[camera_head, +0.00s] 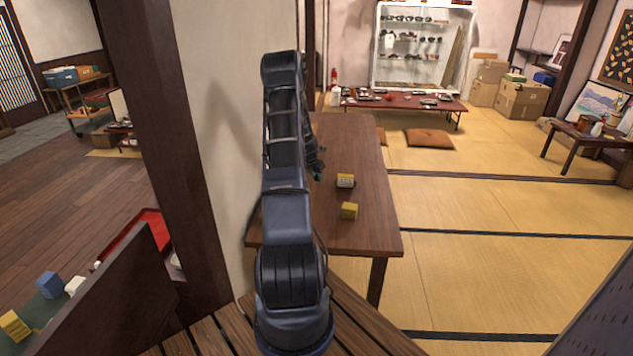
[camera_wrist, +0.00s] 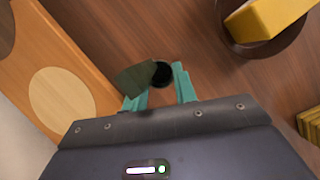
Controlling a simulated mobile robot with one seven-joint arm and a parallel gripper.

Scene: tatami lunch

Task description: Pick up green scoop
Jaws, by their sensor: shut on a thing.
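My gripper (camera_wrist: 160,88) shows in the wrist view with its two teal fingers shut on a small dark green thing (camera_wrist: 133,79), which I take for the green scoop. A round black part (camera_wrist: 161,74) sits beside the green piece, between the fingertips. The rest of its shape is hidden, and I cannot tell whether it touches the tabletop. In the head view, my arm hides most of the gripper, and only a small teal bit shows at the arm's right side, over the wooden table (camera_head: 365,150).
A yellow block (camera_head: 345,181) sits on a dark round dish (camera_wrist: 228,38) right of my gripper. Another yellow block (camera_head: 349,211) lies nearer the front. A light wooden board with a pale disc (camera_wrist: 62,100) is at the left. The table's right side is clear.

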